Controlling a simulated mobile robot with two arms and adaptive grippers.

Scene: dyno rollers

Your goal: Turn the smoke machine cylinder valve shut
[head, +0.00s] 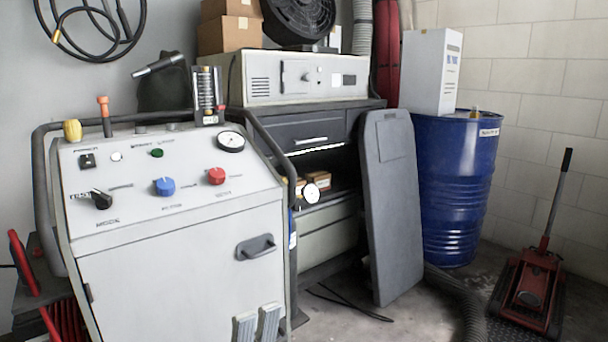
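A gauge (318,181) with a small white dial (309,193) beside it stands just right of the grey-white control cabinet (175,270). A narrow strip of blue (292,228) shows below them, perhaps part of a cylinder; most of it is hidden behind the cabinet. I cannot make out a valve handwheel clearly or tell its position. The cabinet's sloping panel carries a blue knob (164,187), a red knob (216,176), a black selector (101,199) and a round gauge (231,141). I see no clear gripper in the head view.
Two upright grey parts (257,325) are cut off at the bottom edge; I cannot tell what they are. A grey creeper board (392,210) leans beside a drawer chest. A blue drum (452,195) and a red floor jack (530,285) stand right. Bare floor shows between them.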

